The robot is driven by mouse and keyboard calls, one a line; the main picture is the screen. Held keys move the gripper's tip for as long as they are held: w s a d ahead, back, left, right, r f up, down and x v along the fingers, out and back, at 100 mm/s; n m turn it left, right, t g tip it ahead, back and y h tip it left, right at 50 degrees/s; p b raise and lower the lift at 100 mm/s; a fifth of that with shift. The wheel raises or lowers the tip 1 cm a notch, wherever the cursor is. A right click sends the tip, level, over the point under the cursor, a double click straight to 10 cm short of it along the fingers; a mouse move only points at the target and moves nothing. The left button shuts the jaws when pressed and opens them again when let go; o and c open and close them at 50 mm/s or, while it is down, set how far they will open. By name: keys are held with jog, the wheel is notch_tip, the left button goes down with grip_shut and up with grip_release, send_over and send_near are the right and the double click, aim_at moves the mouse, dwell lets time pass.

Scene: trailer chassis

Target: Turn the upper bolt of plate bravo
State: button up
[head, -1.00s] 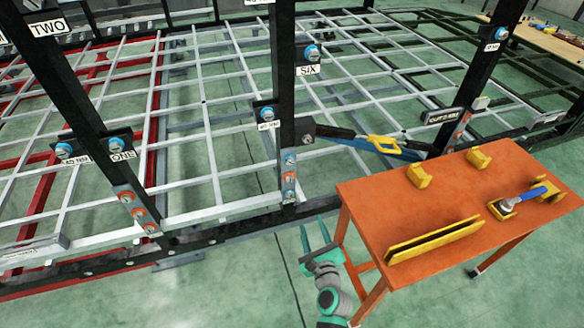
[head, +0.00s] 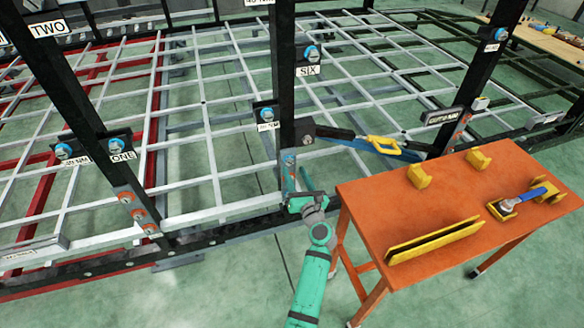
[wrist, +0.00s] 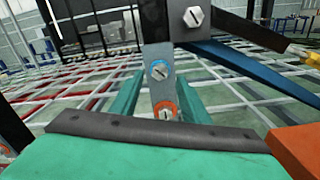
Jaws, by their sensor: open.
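A narrow grey plate (wrist: 160,93) on the middle black post stands in front of my gripper. In the wrist view it carries an upper bolt with a blue ring (wrist: 158,70) and a lower bolt with an orange-red ring (wrist: 165,111). No label naming this plate bravo is readable. My gripper (wrist: 160,95) is open, with one green finger on each side of the plate. The fingers appear apart from both bolts. In the head view my gripper (head: 299,180) partly covers the plate (head: 288,160). The lower bolt is partly cut off by my gripper body.
A blue bar with a yellow handle (head: 383,144) sticks out right from a bracket bolt (head: 307,140) just above. An orange table (head: 370,212) with yellow holders stands close at right. Another bolted plate (head: 133,205) is on the left post. Open floor lies in front.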

aim_at(290, 163)
jog(key=shift+x, duration=1.9)
jog(key=c, duration=1.1)
